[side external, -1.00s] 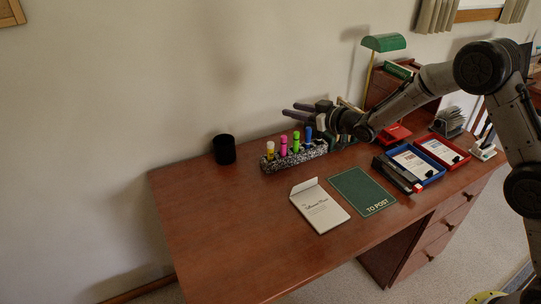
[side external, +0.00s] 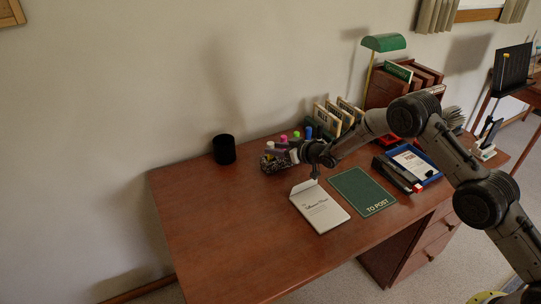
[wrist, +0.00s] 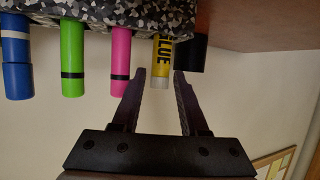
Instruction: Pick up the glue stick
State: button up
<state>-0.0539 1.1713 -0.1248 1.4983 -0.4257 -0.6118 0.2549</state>
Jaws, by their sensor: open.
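The glue stick (wrist: 163,52) is yellow with black GLUE lettering and a pale cap. It stands in a speckled black-and-white holder (wrist: 140,14), at the end of a row. In the wrist view, which shows the scene upside down, its cap end lies between the fingertips of my gripper (wrist: 160,78), with gaps on both sides. My gripper is open and empty. In the side view my gripper (side external: 279,157) is in front of the holder and hides much of it. Only the pale cap of the glue stick (side external: 270,144) shows there.
Pink (wrist: 121,55), green (wrist: 72,60) and blue (wrist: 17,60) markers stand beside the glue stick. A black cup (side external: 224,149) stands left of the holder. A white notepad (side external: 319,207) and a green TO POST mat (side external: 362,191) lie in front. The desk's left front is clear.

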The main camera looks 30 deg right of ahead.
jog(key=shift+x, duration=2.85)
grip_shut()
